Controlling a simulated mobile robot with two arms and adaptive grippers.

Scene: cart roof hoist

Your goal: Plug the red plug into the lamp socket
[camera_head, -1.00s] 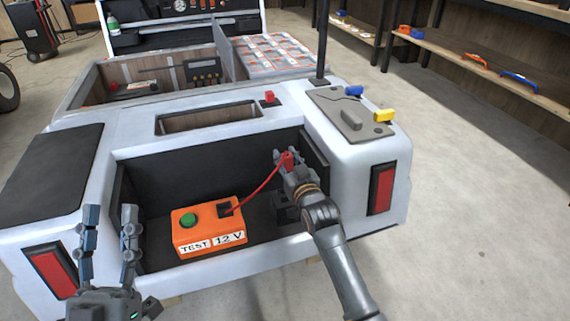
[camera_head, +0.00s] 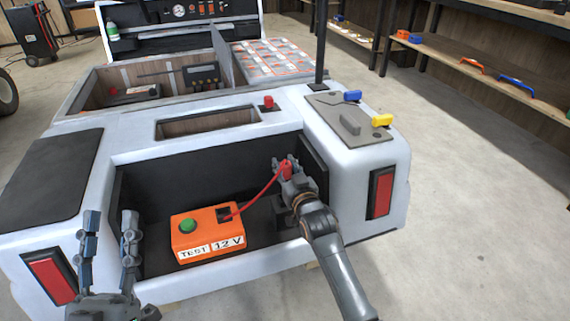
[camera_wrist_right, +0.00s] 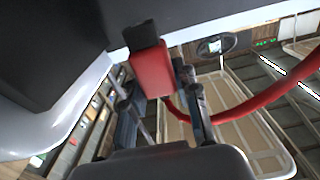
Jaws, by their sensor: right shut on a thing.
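My right gripper (camera_head: 286,171) is shut on the red plug (camera_head: 287,166), at the right side of the dark recess in the cart's rear. In the right wrist view the red plug (camera_wrist_right: 152,72) sits between the fingers, with a black end pointing to a dark surface. Its red cable (camera_head: 256,196) runs to the orange test box (camera_head: 208,233) marked 12 V, which has a green button. The lamp socket cannot be made out; whether the plug touches anything is unclear. My left gripper (camera_head: 108,222) is open and empty, in front of the recess's left side.
The white cart body (camera_head: 225,141) surrounds the recess. Red tail lights sit at both corners, the right one (camera_head: 381,191) near my right arm. Clear floor lies to the right.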

